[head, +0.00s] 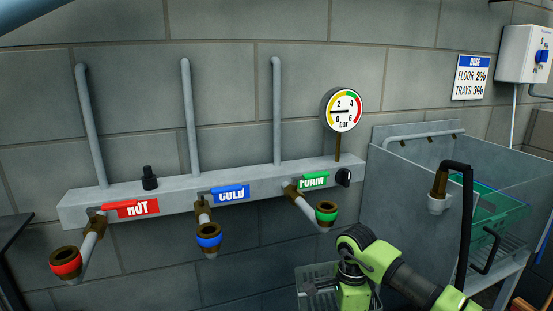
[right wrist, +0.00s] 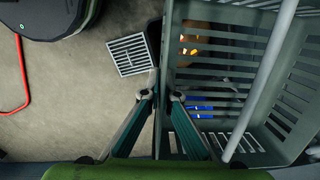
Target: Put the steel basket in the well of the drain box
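The steel basket (right wrist: 290,103) is a grey slotted box filling the right of the right wrist view. In the head view, part of it (head: 308,273) shows at the bottom edge, partly behind my right arm. My right gripper (right wrist: 160,96) has its fingers on either side of the basket's left wall and looks closed on it. In the head view this gripper (head: 352,295) points down at the bottom edge. A square slotted grate (right wrist: 130,54) lies on the floor left of the basket, with a dark patch beside it. I cannot make out the drain box well. My left gripper is out of view.
Orange and blue shapes show through the basket's slots. A dark round object (right wrist: 60,12) and a red hose (right wrist: 22,75) lie at the left. A wall manifold (head: 180,210) carries several valves. A steel sink (head: 400,195) with a green crate (head: 497,215) stands at right.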

